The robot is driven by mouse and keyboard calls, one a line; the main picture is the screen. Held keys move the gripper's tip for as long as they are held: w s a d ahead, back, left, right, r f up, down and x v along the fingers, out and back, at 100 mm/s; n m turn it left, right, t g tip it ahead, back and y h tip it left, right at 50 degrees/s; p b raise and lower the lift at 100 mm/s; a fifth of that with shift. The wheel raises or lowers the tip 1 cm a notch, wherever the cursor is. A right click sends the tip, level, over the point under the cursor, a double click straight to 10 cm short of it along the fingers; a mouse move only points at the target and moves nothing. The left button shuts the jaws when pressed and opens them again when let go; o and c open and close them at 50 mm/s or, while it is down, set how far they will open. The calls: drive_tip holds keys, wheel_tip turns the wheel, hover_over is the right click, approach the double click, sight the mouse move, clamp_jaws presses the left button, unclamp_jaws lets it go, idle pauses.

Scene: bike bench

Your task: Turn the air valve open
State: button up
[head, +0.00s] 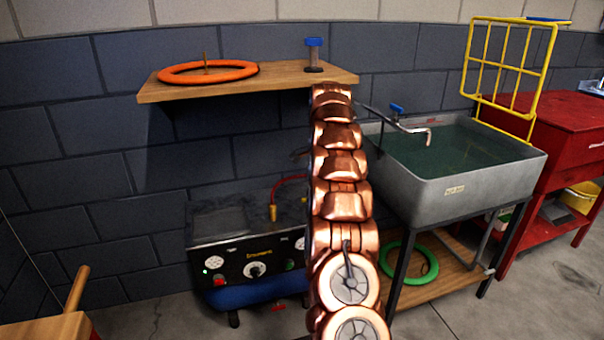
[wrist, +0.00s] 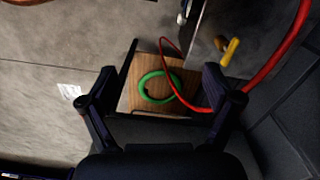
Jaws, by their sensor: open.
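The compressor (head: 255,262) stands against the wall, with a dark front panel of dials and knobs and a blue lower part. A yellow fitting (head: 272,212) with a red hose (head: 288,180) stands on its top. In the wrist view, a yellow fitting (wrist: 230,50) shows at upper right near a red hose (wrist: 268,75). I cannot tell for certain which part is the air valve, or its position. My gripper (wrist: 160,77) is open and empty, its two dark fingers wide apart. The yellow fitting lies outside them, beyond the right finger. My arm hides the gripper in the head view.
A wooden shelf (head: 240,83) with an orange ring (head: 208,72) juts from the wall above the compressor. A grey sink (head: 455,195) stands right of my arm. A green ring (wrist: 157,87) lies on a low wooden board (wrist: 131,100). A red cabinet (head: 540,135) stands farther right.

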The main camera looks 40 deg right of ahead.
drive_tip(key=s+a+r+n+p, duration=0.3)
drive_tip(key=a+r+n+p, duration=0.1)
drive_tip(key=a+r, duration=0.5)
drive_tip(key=shift+a, duration=1.35)
drive_tip(key=shift+r, duration=0.1)
drive_tip(key=s+a+n+g, duration=0.2)
drive_tip(key=s+a+n, duration=0.7)
drive_tip(key=s+a, duration=0.8)
drive_tip(key=s+a+f+n, duration=0.3)
drive_tip(key=s+a, duration=0.1)
drive_tip(key=s, duration=0.7)
drive_tip(key=s+a+f+n, duration=0.3)
drive_tip(key=s+a, duration=0.2)
drive_tip(key=s, duration=0.5)
wheel_tip(320, 180, up, 20)
drive_tip(key=p, duration=1.9)
